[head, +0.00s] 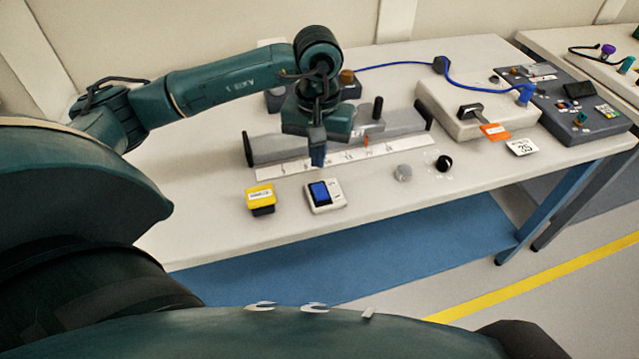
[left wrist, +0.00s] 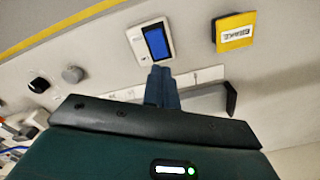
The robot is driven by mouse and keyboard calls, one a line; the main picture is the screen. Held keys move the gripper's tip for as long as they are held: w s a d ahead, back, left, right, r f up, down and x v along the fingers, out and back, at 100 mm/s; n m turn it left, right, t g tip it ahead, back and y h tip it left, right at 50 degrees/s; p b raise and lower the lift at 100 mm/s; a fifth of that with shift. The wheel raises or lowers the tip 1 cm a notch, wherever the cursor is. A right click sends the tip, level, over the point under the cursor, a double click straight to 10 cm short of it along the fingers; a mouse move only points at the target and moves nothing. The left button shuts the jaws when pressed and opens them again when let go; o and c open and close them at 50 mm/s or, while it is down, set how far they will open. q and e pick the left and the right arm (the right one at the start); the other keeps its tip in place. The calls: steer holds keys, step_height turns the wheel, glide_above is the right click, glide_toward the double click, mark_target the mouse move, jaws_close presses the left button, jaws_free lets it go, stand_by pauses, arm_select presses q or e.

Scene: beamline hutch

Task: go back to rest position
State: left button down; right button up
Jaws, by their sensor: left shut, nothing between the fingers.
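My left gripper (head: 318,158) hangs pointing down over the white scale strip (head: 385,150) in front of a long grey rail (head: 285,147) on the table. Its blue fingers are shut together with nothing between them. In the left wrist view the closed fingers (left wrist: 161,84) point toward a white handheld meter with a blue screen (left wrist: 157,42). That meter (head: 325,195) lies on the table in front of the gripper, apart from it. My right gripper is in neither view.
A yellow-topped block (head: 260,198) sits left of the meter. A grey knob (head: 403,172) and a black knob (head: 443,162) stand to the right. A pale box (head: 460,112) with a blue cable and an orange tag (head: 495,131) lies farther right. The table's front left is clear.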

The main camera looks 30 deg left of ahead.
arm_select(q)
steer(key=shift+r, duration=0.5)
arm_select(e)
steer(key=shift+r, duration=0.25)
